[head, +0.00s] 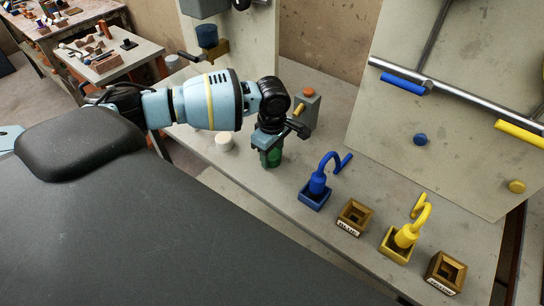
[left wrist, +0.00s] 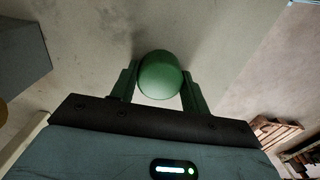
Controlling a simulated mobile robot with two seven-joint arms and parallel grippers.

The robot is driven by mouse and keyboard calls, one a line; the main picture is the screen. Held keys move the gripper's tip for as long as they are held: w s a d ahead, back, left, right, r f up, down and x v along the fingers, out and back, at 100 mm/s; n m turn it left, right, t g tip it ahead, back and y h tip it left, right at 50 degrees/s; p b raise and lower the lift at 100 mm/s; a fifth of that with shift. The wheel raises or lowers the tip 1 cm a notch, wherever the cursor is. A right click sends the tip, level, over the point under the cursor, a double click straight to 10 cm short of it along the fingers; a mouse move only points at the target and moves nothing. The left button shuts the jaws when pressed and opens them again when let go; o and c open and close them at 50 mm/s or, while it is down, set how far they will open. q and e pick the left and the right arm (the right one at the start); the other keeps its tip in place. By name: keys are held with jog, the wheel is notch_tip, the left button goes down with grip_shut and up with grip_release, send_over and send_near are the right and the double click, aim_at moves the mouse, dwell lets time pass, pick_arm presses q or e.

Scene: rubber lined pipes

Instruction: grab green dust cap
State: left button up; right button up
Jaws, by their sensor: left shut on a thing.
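The green dust cap (left wrist: 162,75) is a rounded green piece between the two fingers of my left gripper (left wrist: 160,88) in the left wrist view. My left gripper is shut on it. In the head view my left gripper (head: 268,148) points down over the grey table, and a green part shows at its lower end. Whether the cap touches the table cannot be told. My right gripper is not in view.
A grey box with an orange button (head: 308,92) stands just behind my left gripper. A white cap (head: 224,141) is to its left. A blue hooked piece in a blue holder (head: 315,195), a yellow one (head: 402,242) and two wooden sockets (head: 355,216) stand to the right.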

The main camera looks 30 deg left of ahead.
aim_at(272, 153)
pick_arm(q)
jog(key=shift+r, duration=0.55)
notch_tip(272, 153, up, 2)
jog(key=shift+r, duration=0.25)
jog(key=s, duration=0.2)
jog(key=s+p, duration=0.1)
jog(key=shift+s+d+r, duration=0.15)
jog(key=shift+d+r, duration=0.05)
jog(key=shift+r, duration=0.1)
jog(key=s+d+p, duration=0.1)
jog(key=s, duration=1.1)
jog(key=shift+s+d+r, duration=0.3)
jog(key=shift+d+r, duration=0.05)
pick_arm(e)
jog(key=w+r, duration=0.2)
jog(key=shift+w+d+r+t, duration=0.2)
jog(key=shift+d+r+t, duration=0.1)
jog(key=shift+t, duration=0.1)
pick_arm(q)
jog(key=shift+w+d, duration=0.1)
jog(key=shift+w, duration=0.05)
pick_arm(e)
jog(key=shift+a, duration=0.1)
